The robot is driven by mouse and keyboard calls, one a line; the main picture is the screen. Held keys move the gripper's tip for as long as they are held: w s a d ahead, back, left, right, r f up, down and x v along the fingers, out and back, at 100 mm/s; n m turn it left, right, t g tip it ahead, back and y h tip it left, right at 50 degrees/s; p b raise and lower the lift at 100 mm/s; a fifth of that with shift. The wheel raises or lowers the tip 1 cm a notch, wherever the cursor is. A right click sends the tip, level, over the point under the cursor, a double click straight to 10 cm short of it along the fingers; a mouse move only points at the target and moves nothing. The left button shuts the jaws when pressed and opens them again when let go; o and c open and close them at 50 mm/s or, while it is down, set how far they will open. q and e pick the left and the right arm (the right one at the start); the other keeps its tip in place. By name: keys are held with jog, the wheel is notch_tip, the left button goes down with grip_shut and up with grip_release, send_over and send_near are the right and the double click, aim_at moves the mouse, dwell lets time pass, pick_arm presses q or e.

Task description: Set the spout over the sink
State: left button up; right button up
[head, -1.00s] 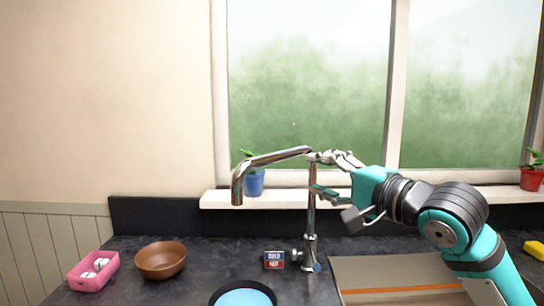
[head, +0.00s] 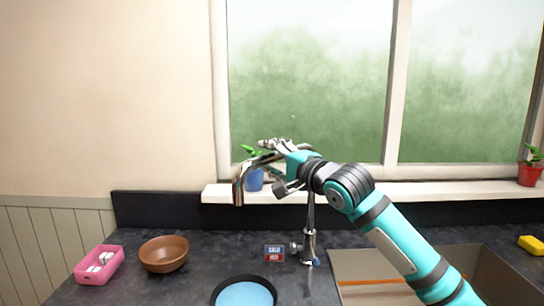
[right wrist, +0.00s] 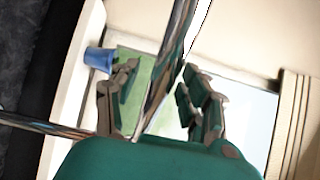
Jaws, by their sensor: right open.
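The chrome spout (head: 238,188) reaches left from the top of its upright post (head: 311,215), with its bent end hanging over the counter, left of the sink (head: 372,265). My right gripper (head: 266,152) is at the spout's arm, near the bent end, and partly hides it. In the right wrist view the spout (right wrist: 172,60) runs between the two open fingers (right wrist: 160,100). I cannot tell whether either finger touches it. My left gripper is not in view.
A blue flowerpot (head: 254,180) stands on the sill (head: 430,190) behind the spout. A cold/hot sign (head: 274,253), blue dish (head: 244,295), brown bowl (head: 164,254) and pink box (head: 99,265) are on the counter. A yellow sponge (head: 531,245) lies at right.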

grip_shut()
jog(key=shift+f, duration=0.1)
dwell(0.5)
